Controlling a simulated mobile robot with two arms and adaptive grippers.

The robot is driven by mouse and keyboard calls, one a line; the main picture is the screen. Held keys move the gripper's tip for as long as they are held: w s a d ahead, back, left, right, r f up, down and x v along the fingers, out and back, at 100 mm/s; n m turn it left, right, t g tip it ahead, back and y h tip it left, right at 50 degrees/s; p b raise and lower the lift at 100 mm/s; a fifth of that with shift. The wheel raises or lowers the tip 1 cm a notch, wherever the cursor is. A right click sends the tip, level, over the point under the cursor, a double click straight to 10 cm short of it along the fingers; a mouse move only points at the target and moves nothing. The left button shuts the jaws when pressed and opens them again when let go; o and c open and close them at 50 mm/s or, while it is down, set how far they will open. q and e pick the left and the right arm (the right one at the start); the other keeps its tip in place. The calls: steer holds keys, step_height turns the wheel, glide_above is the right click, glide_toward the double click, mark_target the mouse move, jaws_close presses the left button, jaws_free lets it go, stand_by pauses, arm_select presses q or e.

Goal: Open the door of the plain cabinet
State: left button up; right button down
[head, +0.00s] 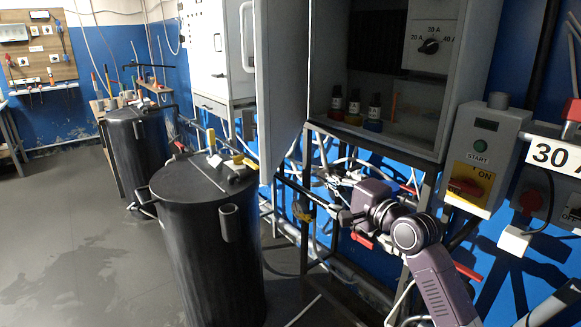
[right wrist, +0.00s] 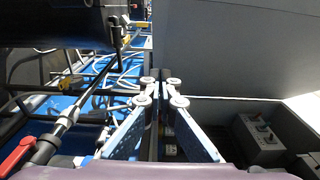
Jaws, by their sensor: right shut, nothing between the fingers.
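The grey cabinet (head: 322,60) hangs on the blue wall in the head view. Its grey door (head: 282,75) stands swung out at the left side, with a white handle (head: 246,37) on its outer side. The inside is open to view. My right gripper (head: 335,186) is below the cabinet, in front of the frame under it, apart from the handle. In the right wrist view its fingers (right wrist: 161,80) are together and empty. A large grey panel (right wrist: 230,50) fills the upper right there; I cannot tell surely whether it is the door. My left gripper is not in view.
Black barrels (head: 205,235) stand at the left, one close to the door. A START switch box (head: 484,155) is at the right. Pipes and hoses crowd the space below. The floor at left is clear.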

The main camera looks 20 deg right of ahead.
steer(key=p, duration=0.2)
glide_toward(281, 157)
steer(key=w+d, duration=0.2)
steer(key=w, duration=0.2)
steer(key=shift+w+a+p, duration=0.5)
steer(key=shift+w+a, duration=0.25)
steer(key=shift+a, duration=0.35)
steer(key=shift+w+a+f, duration=0.1)
steer(key=shift+w+a, duration=0.2)
steer(key=shift+a, duration=0.2)
